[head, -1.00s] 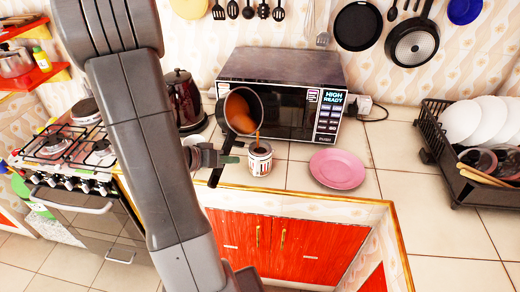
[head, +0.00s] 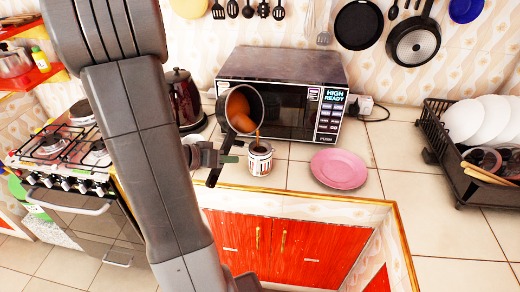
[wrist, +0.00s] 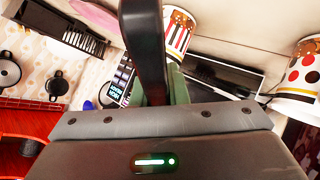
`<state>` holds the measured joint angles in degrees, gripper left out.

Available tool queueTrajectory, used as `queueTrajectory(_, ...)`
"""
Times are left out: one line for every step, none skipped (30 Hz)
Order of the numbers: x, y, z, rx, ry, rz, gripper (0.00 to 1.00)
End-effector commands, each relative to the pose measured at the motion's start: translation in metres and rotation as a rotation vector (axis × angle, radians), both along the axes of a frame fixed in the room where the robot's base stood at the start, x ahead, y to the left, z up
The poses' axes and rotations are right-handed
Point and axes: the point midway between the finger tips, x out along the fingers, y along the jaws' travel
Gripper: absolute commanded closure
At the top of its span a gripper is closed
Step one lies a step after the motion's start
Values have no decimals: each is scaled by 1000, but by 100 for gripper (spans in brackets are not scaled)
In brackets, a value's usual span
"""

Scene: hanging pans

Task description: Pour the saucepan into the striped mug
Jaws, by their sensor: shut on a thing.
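The saucepan (head: 243,106) is tilted well over in the head view, its mouth turned toward the camera, with brown-orange liquid inside. A thin stream of the liquid runs from its lower rim down to the striped mug (head: 260,162). The mug stands upright on the counter, and dark content shows at its mouth. My gripper (head: 225,154) is shut on the saucepan's dark handle, left of the mug. In the wrist view the handle (wrist: 145,45) rises from the jaws, and the striped mug (wrist: 182,35) shows just behind it.
A pink plate (head: 338,169) lies right of the mug. The microwave (head: 285,95) stands behind, and a dark kettle (head: 182,98) is to the left. A dotted mug (wrist: 300,78) shows in the wrist view. A dish rack (head: 470,150) is far right.

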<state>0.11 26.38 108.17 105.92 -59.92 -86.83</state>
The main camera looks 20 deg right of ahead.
Motion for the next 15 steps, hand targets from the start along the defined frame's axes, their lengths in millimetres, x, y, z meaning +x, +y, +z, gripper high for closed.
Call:
queueTrajectory(0, 0, -2, 2, -8, -1, 100)
queueTrajectory(0, 0, -3, 4, -11, 0, 100)
queueTrajectory(0, 0, -3, 6, -15, -1, 100)
queueTrajectory(1, 0, -4, 8, -18, -1, 100)
queueTrajectory(1, 0, -4, 9, -22, 0, 100)
queueTrajectory(1, 0, -5, 12, -26, 0, 100)
queueTrajectory(1, 0, -3, 12, -26, 0, 100)
queueTrajectory(1, 0, -2, 12, -25, 0, 100)
queueTrajectory(1, 0, -3, 13, -27, 0, 100)
queueTrajectory(1, 0, -4, 14, -30, 0, 100)
queueTrajectory(1, 0, -5, 16, -35, -1, 100)
queueTrajectory(1, 0, -6, 19, -39, 0, 100)
queueTrajectory(1, 0, -6, 20, -42, -1, 100)
queueTrajectory(1, 1, -7, 21, -45, 0, 100)
queueTrajectory(1, 1, -7, 24, -50, 0, 100)
